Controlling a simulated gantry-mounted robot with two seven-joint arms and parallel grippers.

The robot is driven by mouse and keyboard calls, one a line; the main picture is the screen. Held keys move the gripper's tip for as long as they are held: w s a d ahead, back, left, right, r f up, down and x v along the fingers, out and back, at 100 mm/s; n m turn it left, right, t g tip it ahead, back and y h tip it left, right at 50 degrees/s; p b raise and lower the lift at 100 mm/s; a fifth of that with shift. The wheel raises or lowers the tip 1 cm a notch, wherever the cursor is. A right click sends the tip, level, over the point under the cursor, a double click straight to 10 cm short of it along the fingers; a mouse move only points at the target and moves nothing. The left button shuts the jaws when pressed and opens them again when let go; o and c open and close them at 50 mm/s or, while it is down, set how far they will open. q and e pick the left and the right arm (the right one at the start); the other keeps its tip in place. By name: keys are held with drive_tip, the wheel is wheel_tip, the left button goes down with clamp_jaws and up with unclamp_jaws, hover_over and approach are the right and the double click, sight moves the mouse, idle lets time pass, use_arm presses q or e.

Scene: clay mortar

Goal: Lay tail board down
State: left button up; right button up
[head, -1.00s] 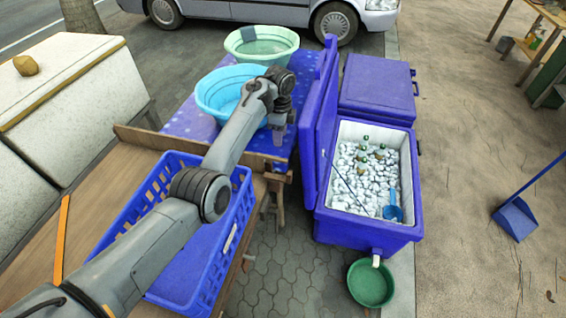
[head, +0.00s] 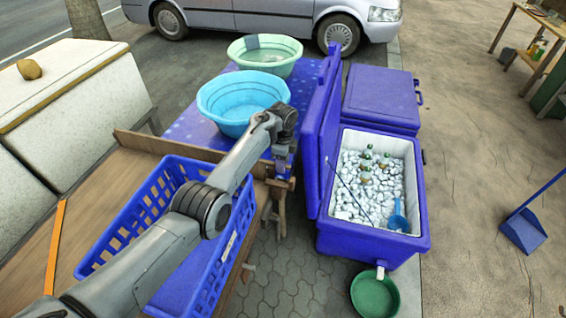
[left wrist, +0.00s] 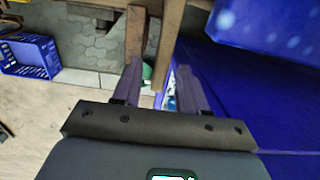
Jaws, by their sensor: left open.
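The tail board (head: 150,142) is a wooden board standing along the far end of the wooden cart bed. Its middle is partly behind my left arm. My left gripper (head: 284,168) points down at the board's right end, close to it; contact cannot be told. In the left wrist view, the two fingers of the gripper (left wrist: 160,72) are apart, with wooden bars (left wrist: 168,40) beyond and between them. I see nothing held. My right gripper is not in view.
A blue crate (head: 103,237) sits on the cart bed (head: 30,270). Blue (head: 240,95) and green basins (head: 263,48) stand on a purple-covered table beyond. An open ice cooler (head: 375,240) with a raised lid (head: 322,130) is close right of my gripper. Paving lies between.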

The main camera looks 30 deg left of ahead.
use_arm(q)
drive_tip(key=shift+c, duration=0.3)
clamp_jaws()
